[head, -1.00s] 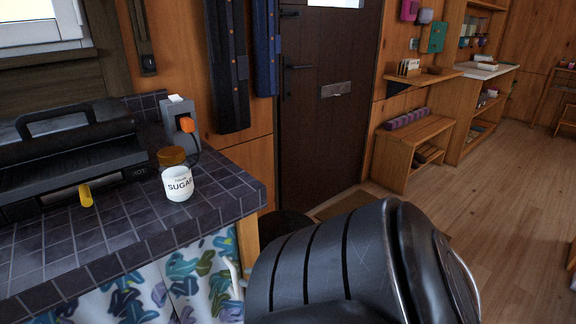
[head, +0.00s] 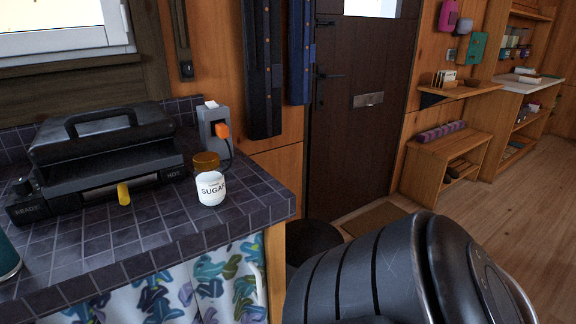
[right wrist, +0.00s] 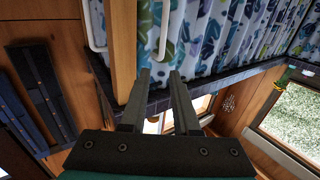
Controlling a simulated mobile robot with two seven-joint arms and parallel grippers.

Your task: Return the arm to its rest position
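My right gripper (right wrist: 160,74) shows in the right wrist view with its two dark fingers apart and nothing between them. The picture there is upside down, with the tiled counter edge and the leafy curtain (right wrist: 215,30) beyond the fingers. In the head view, a black, rounded part of my arm (head: 375,270) fills the lower right, in front of the counter's right end. Its gripper is hidden in that view. My left gripper shows in neither view.
The dark tiled counter (head: 150,240) holds a black press-like appliance (head: 110,150), a sugar jar (head: 210,190) and a grey device with an orange part (head: 214,135). A teal item (head: 8,255) is cut off at left. Beyond are a door (head: 355,150), a bench (head: 440,160) and open floor.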

